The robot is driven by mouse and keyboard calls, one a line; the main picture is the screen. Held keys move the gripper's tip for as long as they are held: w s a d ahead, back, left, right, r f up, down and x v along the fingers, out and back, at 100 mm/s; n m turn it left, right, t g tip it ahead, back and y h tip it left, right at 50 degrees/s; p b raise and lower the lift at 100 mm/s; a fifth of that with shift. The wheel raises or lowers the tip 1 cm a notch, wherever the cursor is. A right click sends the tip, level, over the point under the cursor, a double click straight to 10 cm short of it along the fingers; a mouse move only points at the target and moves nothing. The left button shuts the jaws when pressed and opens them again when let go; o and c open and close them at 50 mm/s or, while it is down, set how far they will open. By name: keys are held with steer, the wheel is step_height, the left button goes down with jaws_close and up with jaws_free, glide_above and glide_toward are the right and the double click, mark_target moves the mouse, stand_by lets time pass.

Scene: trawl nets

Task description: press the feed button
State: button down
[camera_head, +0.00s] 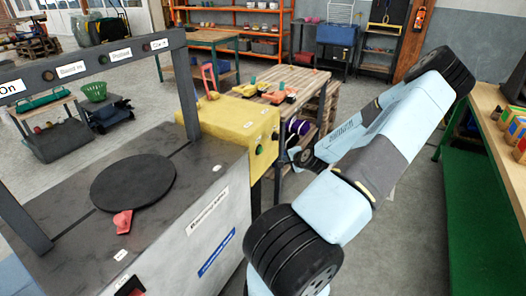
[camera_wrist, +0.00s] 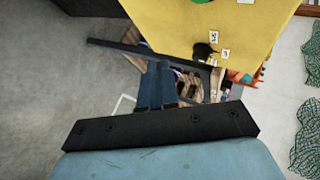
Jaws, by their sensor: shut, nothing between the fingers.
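The yellow control box (camera_head: 228,118) sits at the right end of the grey machine. Its right face carries a round green button (camera_head: 259,150) and a dark knob (camera_head: 275,135); I cannot read which one is the feed button. In the wrist view, the yellow box (camera_wrist: 215,22) fills the top, with a black knob (camera_wrist: 203,50) beside small white labels and a bit of green at the top edge. My gripper (camera_head: 292,153) is just right of the box, apart from it. In the wrist view its fingers (camera_wrist: 158,66) are together and empty, below and left of the knob.
The grey machine (camera_head: 75,215) has a black disc (camera_head: 134,183) and a red handle (camera_head: 122,222) on top, under a labelled frame bar (camera_head: 100,60). A wooden table (camera_head: 285,80) stands behind the box. A bench (camera_head: 500,130) is at right, with clear floor between.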

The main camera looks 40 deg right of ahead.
stand_by(0.4)
steer(key=w+a, duration=0.3)
steer(key=w, duration=0.5)
steer(key=shift+a, duration=0.15)
steer(key=shift+w+a, duration=0.35)
steer(key=shift+w, duration=0.4)
stand_by(3.2)
steer(key=shift+s, duration=0.1)
steer(key=shift+s+d, duration=0.35)
steer(key=shift+s, duration=0.45)
steer(key=s, duration=0.1)
steer(key=s+d, duration=0.1)
steer(key=s, duration=0.1)
steer(key=s+d, duration=0.1)
steer(key=shift+s, duration=0.3)
steer(key=shift+a, duration=0.1)
stand_by(0.9)
